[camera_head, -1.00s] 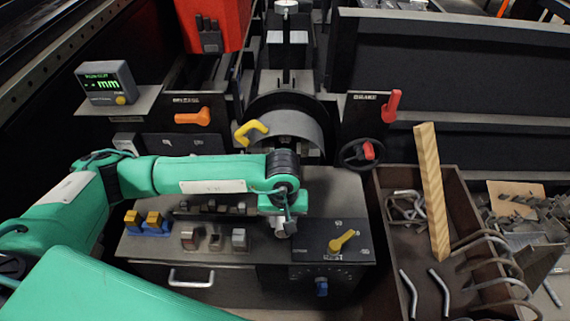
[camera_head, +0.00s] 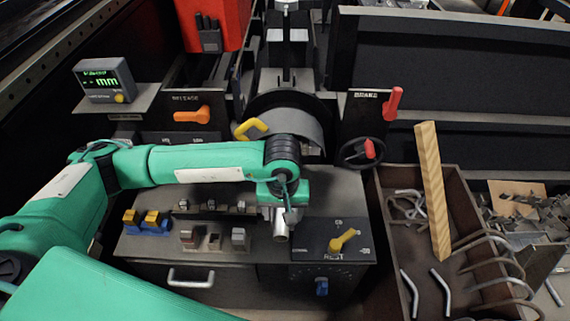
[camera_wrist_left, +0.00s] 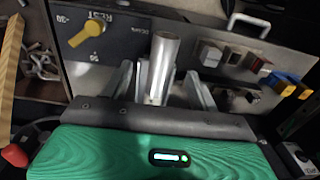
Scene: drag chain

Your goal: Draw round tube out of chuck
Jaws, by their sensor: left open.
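The round tube (camera_wrist_left: 163,62) is a bright metal cylinder in the left wrist view. It stands between the spread fingers of my left gripper (camera_wrist_left: 160,92), which is open around it. I cannot tell whether a finger touches it. In the head view the tube's near end (camera_head: 281,233) shows just below my left gripper (camera_head: 279,214). The chuck area lies behind a grey curved guard (camera_head: 291,118) with a yellow handle. My arm hides the chuck's front and the rest of the tube. My right gripper is not in view.
A panel with a yellow knob (camera_head: 343,240) is close right of the gripper. An orange release lever (camera_head: 190,114), a red brake lever (camera_head: 393,103) and a handwheel (camera_head: 361,154) flank the guard. A bin (camera_head: 380,210) with bent tubes and a wooden bar stands right.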

